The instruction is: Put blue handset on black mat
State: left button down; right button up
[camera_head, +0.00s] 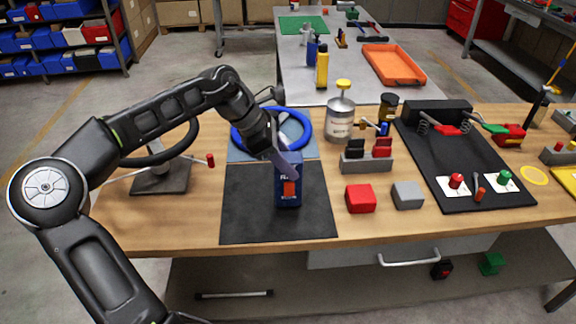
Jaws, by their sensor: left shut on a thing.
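The blue handset (289,198) stands upright over the black mat (250,222) on the wooden bench. It has a dark body with an orange patch on its front. My left gripper (288,166) is at the top of the handset and shut on it. The handset's lower end appears to be at the mat's surface; I cannot tell whether it touches. The gripper's fingers are partly hidden by the arm and the handset. My right gripper is not in view.
A red block (360,198) and a grey block (407,195) sit right of the mat. A grey holder (366,164) with handled items stands behind them. A blue ring (243,137) lies behind the mat. A dark panel (440,177) lies at right, a steering wheel stand (160,180) at left.

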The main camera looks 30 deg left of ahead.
pick_arm(q)
jog(key=shift+f, duration=0.55)
jog(key=c, duration=0.8)
grip_release()
jog(key=shift+f, duration=0.15)
jog(key=shift+c, duration=0.2)
jog(key=p+v, duration=0.2)
jog(key=v, duration=1)
